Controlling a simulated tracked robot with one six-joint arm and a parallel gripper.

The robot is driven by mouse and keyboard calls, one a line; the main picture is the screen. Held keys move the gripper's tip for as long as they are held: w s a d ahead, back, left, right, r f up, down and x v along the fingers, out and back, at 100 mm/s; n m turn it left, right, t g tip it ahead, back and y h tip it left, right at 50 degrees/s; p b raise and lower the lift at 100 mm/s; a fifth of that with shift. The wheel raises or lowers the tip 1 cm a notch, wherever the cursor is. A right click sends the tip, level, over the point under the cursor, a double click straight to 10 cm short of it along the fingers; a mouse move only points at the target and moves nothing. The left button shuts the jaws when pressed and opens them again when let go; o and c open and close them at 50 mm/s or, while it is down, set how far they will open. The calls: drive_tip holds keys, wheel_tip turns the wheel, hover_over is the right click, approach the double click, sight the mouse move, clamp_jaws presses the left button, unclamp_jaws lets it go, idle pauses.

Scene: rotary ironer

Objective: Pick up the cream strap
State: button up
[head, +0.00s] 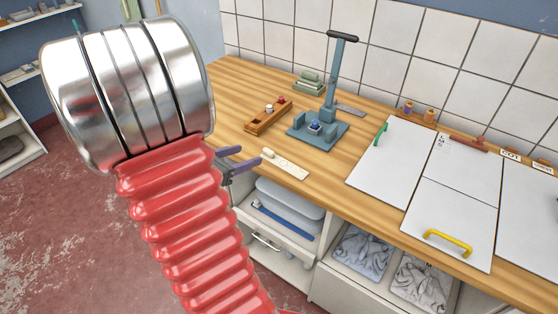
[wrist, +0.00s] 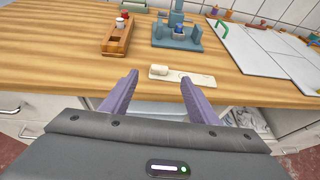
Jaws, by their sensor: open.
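The cream strap (head: 288,165) is a flat pale strip with a thicker rounded cream piece at its left end. It lies on the wooden worktop near the front edge. In the wrist view the strap (wrist: 197,79) lies ahead of the fingertips, from between them to the right. My gripper (head: 248,155) has two purple-grey fingers, spread apart and empty. It is at the worktop's front edge, just left of the strap and apart from it. In the wrist view my gripper (wrist: 159,80) shows nothing between its fingers but worktop and part of the strap behind.
A blue press (head: 318,132) with a tall handle stands behind the strap. A wooden tray (head: 267,117) with small items is at the back left. White boards (head: 395,160) cover the right side. Below are an open drawer (head: 283,268) and cloth bins. Bare worktop surrounds the strap.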

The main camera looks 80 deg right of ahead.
sight(267, 151)
drive_tip(key=shift+x, duration=2.5)
drive_tip(key=shift+s, duration=0.1)
drive_tip(key=shift+f+x, duration=0.15)
drive_tip(key=shift+x, duration=1.15)
drive_tip(key=shift+f+x, duration=0.15)
drive_tip(key=shift+x, duration=1.1)
drive_tip(key=shift+a, duration=0.1)
drive_tip(key=shift+c, duration=0.2)
drive_tip(key=c, duration=1.1)
